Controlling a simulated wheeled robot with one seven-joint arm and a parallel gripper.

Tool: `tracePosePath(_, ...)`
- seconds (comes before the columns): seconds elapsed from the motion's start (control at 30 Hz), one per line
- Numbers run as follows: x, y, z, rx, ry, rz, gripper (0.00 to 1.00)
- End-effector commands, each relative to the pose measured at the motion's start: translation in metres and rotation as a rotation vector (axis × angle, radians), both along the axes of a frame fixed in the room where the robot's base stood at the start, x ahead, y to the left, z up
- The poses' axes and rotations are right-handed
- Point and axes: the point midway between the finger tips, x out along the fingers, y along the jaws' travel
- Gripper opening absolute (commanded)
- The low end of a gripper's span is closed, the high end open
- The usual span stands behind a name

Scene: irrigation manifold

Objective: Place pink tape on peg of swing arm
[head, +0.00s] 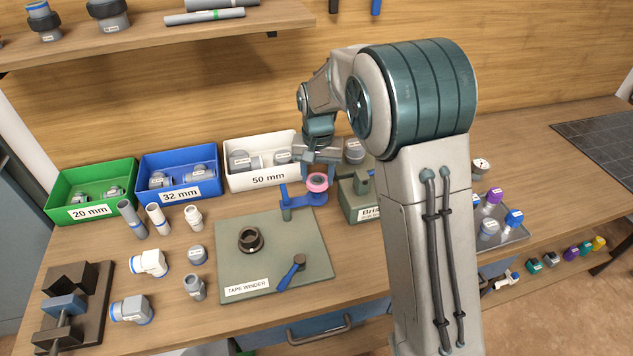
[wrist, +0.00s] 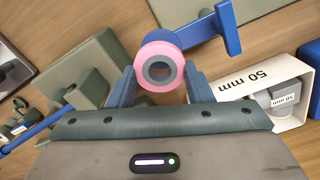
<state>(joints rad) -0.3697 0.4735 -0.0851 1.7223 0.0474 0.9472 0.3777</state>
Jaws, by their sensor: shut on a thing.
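The pink tape (wrist: 142,68) is a roll with a grey core, held between the blue fingers of my gripper (wrist: 160,88). In the head view the pink tape (head: 317,181) is at my gripper (head: 316,172), beside the 50 mm bin. The blue swing arm (wrist: 205,29) runs behind the tape in the wrist view, and its rounded end is partly covered by the roll. In the head view the swing arm (head: 299,199) stands at the back right corner of the tape winder board (head: 290,235). I cannot tell whether its peg is inside the core.
The white 50 mm bin (head: 262,181) is close behind my gripper. A green-grey block (head: 357,205) stands just right of the swing arm. A black ring (head: 250,240) and a blue-handled crank (head: 292,272) are on the board. Loose fittings stand to the left.

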Motion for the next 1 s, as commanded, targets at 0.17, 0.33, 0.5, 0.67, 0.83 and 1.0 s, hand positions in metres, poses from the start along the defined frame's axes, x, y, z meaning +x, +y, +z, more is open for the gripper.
tracePosePath(0.17,0.003,0.002,-0.011,-0.002,0.003,-0.001,0.25)
tracePosePath(0.33,0.003,0.001,-0.035,-0.002,0.003,0.0,0.25)
tracePosePath(0.5,0.003,0.002,-0.043,0.0,0.0,0.0,0.25)
tracePosePath(0.67,0.003,0.002,-0.043,0.0,0.0,0.0,0.25)
tracePosePath(0.83,0.003,0.002,-0.046,0.0,0.0,0.0,0.54)
tracePosePath(1.0,0.003,0.002,-0.046,0.0,0.0,0.0,0.68)
